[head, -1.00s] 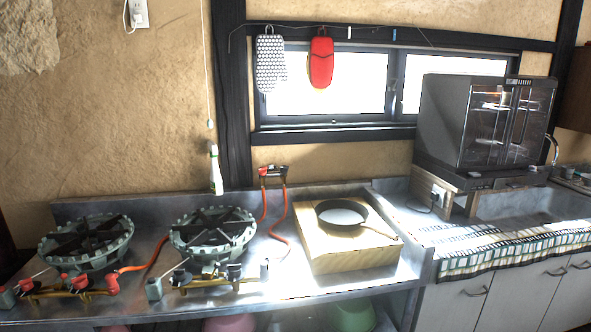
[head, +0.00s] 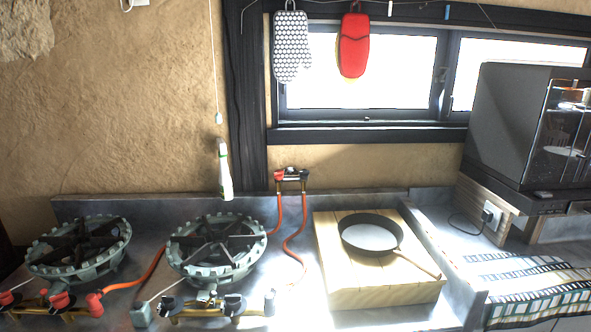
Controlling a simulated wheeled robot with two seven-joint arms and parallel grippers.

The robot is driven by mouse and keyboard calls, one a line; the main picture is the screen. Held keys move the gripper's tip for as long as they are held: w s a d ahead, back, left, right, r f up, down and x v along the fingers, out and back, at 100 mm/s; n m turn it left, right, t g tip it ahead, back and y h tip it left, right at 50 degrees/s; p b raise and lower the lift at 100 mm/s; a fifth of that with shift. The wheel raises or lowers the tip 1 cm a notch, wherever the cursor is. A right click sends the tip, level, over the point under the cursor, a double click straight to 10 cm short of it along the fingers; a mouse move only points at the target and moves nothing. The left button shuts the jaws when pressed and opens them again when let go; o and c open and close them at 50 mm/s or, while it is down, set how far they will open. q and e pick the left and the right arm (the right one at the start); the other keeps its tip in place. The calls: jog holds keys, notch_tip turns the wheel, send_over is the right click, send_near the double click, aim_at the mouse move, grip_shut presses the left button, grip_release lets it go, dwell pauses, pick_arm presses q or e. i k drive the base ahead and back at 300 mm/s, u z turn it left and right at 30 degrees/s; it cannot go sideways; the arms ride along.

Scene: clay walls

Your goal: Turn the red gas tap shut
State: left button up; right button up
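A gas tap fitting (head: 291,177) with a red part at its left end is on the clay wall, just above the back edge of the steel counter. Two orange hoses (head: 303,225) hang from it to the counter. The exact angle of its handle is too small to tell. More red knobs (head: 60,299) sit on the brass valve pipe at the front of the left burner. Neither of my grippers is in view.
Two gas burners, one at the left (head: 80,247) and one beside it (head: 217,245), stand on the counter (head: 300,270). A pan (head: 369,236) sits on a wooden block (head: 375,287). A green and white bottle (head: 225,172) is before the wall. A dark cabinet (head: 510,125) stands right.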

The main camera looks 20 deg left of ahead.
aim_at(278, 175)
jog(key=u, duration=0.5)
jog(key=i, duration=0.7)
jog(key=u, duration=0.7)
